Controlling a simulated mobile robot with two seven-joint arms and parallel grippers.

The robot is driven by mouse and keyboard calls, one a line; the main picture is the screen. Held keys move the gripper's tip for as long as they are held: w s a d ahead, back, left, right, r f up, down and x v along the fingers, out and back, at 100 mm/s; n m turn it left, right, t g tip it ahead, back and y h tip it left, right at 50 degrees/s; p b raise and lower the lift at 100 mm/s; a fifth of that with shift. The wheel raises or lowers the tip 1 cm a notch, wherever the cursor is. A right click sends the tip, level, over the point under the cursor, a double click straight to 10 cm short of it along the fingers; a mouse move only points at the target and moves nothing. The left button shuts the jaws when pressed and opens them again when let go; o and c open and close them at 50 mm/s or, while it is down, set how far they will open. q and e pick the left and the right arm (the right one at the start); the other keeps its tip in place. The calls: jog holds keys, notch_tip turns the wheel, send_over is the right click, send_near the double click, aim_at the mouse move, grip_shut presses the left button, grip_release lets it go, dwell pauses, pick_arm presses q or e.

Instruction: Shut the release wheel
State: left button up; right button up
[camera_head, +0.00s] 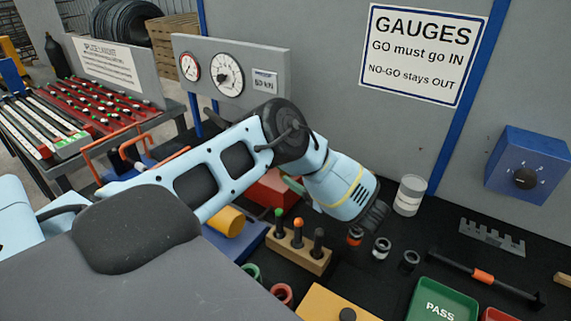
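I cannot pick out a release wheel with certainty. A red body (272,192) on the bench is largely hidden behind my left arm, with a small green part (293,185) beside it. My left arm comes in from the left and crosses the middle of the view. Its dark gripper (375,216) points down and right above the bench, close to a small red and black piece (355,237). Its fingers are too small and dark to tell whether they are open or shut. My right gripper is not in view.
A gauge panel (268,58) stands behind the arm. A blue box with a black knob (526,178) is at the right. A wooden block with plugs (300,258), a white canister (410,195), rings (381,247), a black bar (455,266) and a green PASS tray (418,306) crowd the bench.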

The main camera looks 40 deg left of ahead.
pick_arm(q)
jog(key=shift+w+a, duration=0.15)
jog(key=shift+a, duration=1.6)
jog(key=shift+w+a, duration=0.1)
jog(key=shift+a, duration=1.65)
jog(key=c, duration=1)
jog(key=shift+o, duration=0.2)
jog(key=shift+m+t+h, duration=0.6)
jog(key=shift+m+t, duration=1)
jog(key=shift+t, duration=0.8)
jog(key=o, duration=1)
jog(key=shift+c, duration=0.2)
